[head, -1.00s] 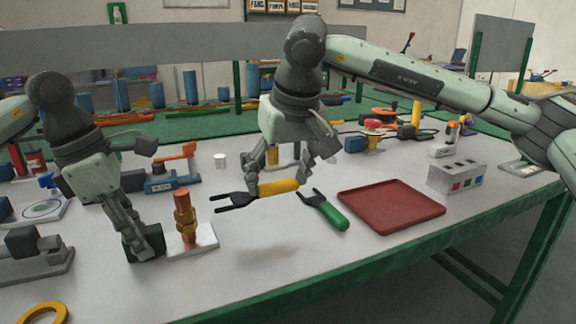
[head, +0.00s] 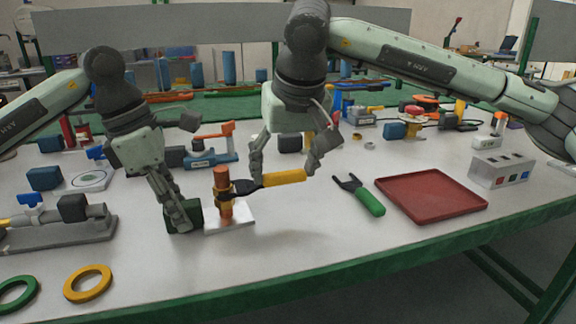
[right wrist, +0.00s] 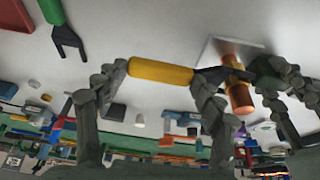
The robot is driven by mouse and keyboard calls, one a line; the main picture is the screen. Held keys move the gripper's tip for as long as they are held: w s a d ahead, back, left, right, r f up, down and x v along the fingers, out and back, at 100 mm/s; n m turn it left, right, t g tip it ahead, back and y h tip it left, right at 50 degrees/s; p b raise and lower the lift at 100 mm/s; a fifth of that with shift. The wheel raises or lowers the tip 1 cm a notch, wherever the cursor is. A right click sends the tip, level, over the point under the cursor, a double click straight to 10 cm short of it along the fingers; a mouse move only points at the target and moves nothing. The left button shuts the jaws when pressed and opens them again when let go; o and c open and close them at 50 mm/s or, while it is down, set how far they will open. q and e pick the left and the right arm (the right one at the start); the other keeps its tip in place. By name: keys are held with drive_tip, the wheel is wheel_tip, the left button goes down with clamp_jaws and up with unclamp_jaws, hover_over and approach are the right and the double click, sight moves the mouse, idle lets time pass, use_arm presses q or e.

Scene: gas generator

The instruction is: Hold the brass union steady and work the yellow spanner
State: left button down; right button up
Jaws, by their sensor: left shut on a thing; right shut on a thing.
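The brass union (head: 219,195) stands upright on a copper pipe (head: 222,174) above a small white plate (head: 238,218). My left gripper (head: 181,216) is shut on a dark green block (head: 196,212) beside the pipe, at the plate's left edge. My right gripper (head: 285,174) is shut on the yellow handle of the spanner (head: 283,178); the handle also shows in the right wrist view (right wrist: 160,71). The spanner's dark forked jaw is at the union, with the handle pointing right. The views do not show clearly how fully the jaw sits around it.
A green-handled spanner (head: 367,201) and a red tray (head: 430,196) lie to the right. A grey switch box (head: 499,171) stands beyond the tray. A yellow ring (head: 88,283) lies at the front left. The table in front of the plate is clear.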

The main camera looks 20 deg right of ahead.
drive_tip(key=shift+s+a+m+h, duration=0.25)
drive_tip(key=shift+s+m+h, duration=0.25)
drive_tip(key=shift+s+m, duration=0.75)
drive_tip(key=shift+s+a+m+h, duration=0.25)
drive_tip(key=shift+s+m, duration=0.3)
drive_tip(key=shift+m, duration=0.2)
drive_tip(key=shift+s+a+m+h, duration=0.25)
drive_tip(key=shift+s+m, duration=0.3)
drive_tip(key=shift+m, duration=0.15)
drive_tip(key=shift+s+a+m+g+h, duration=0.35)
drive_tip(key=shift+s+m, duration=0.3)
drive_tip(key=shift+m, duration=0.25)
drive_tip(key=shift+s+a+m+g+h, duration=0.3)
drive_tip(key=shift+s+a+m, duration=0.3)
drive_tip(key=shift+m, duration=0.3)
drive_tip(key=shift+s+a+m+g+h, duration=0.15)
drive_tip(key=shift+s+a+m+g, duration=0.1)
drive_tip(key=shift+s+a+m, duration=0.5)
drive_tip(key=shift+w+d, duration=0.1)
drive_tip(key=shift+w, duration=0.15)
drive_tip(key=shift+d, duration=0.1)
drive_tip(key=shift+n, duration=0.25)
drive_tip(key=shift+s+d, duration=0.8)
drive_tip(key=shift+s, duration=0.3)
drive_tip(key=shift+s+d, duration=0.8)
drive_tip(key=shift+s, duration=0.25)
